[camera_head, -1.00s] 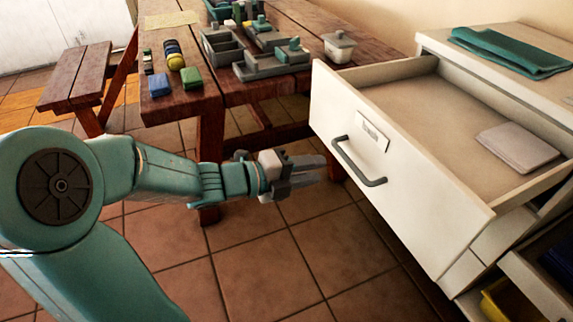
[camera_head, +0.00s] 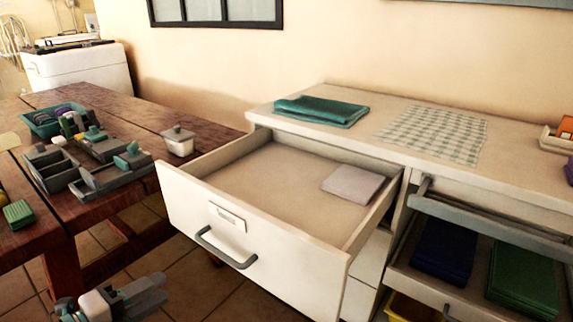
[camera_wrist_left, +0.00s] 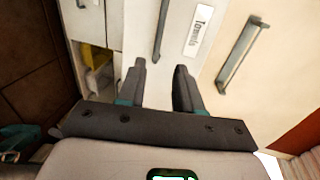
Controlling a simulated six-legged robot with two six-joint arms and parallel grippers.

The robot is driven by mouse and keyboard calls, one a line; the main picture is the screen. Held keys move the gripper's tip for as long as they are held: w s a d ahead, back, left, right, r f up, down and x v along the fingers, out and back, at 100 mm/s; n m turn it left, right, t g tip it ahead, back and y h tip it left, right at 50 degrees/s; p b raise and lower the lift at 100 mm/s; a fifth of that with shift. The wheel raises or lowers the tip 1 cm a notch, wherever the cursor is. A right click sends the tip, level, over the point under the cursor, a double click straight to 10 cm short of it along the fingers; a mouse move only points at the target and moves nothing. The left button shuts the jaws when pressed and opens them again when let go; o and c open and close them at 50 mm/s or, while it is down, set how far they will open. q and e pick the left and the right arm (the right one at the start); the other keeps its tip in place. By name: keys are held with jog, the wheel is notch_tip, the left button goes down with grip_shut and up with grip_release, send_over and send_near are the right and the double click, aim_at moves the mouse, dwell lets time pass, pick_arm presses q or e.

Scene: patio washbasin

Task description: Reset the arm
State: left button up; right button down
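My left gripper (camera_head: 138,292) shows at the lower left of the head view, below and to the left of the open drawer (camera_head: 184,208). In the left wrist view its two fingers (camera_wrist_left: 160,85) stand apart with nothing between them, so it is open and empty. The drawer's front and its grey handle (camera_head: 224,250) are clear of the gripper in the head view. The wrist view shows a white front with a label and handles (camera_wrist_left: 243,55) beyond the fingers. My right gripper is in neither view.
The drawer is pulled out and holds a pale folded cloth (camera_head: 352,185). The cabinet top (camera_head: 385,100) carries a green towel (camera_head: 322,110) and a checked cloth (camera_head: 433,134). An open shelf (camera_head: 400,272) sits at the right. A wooden table (camera_head: 150,115) with boxes stands at the left.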

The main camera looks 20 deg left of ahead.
pick_arm(q)
jog(key=w+d+f+n+g+h, duration=0.2)
jog(key=w+d+f+n, duration=0.15)
jog(key=d+f, duration=0.55)
jog(key=w+d+f+n+g+h, duration=0.2)
jog(key=w+d+f, duration=0.2)
jog(key=d+f, duration=0.45)
jog(key=s+d+f+n+g+y, duration=0.1)
jog(key=d+f+n+g, duration=0.15)
jog(key=f, duration=0.25)
jog(key=s+d+f+n+g+y, duration=0.1)
jog(key=s+d+f+n, duration=0.15)
jog(key=f, duration=0.25)
jog(key=s+a+f+n+g+y, duration=0.1)
jog(key=s+f+n+g+y, duration=0.3)
jog(key=s+f+n+g, duration=0.55)
notch_tip(320, 180, up, 28)
jog(key=s+n+t+p, duration=0.1)
jog(key=n+p, duration=0.3)
jog(key=p, duration=2.5)
jog(key=shift+s+t+h, duration=0.3)
jog(key=shift+s+t, duration=0.1)
jog(key=shift+t, duration=0.5)
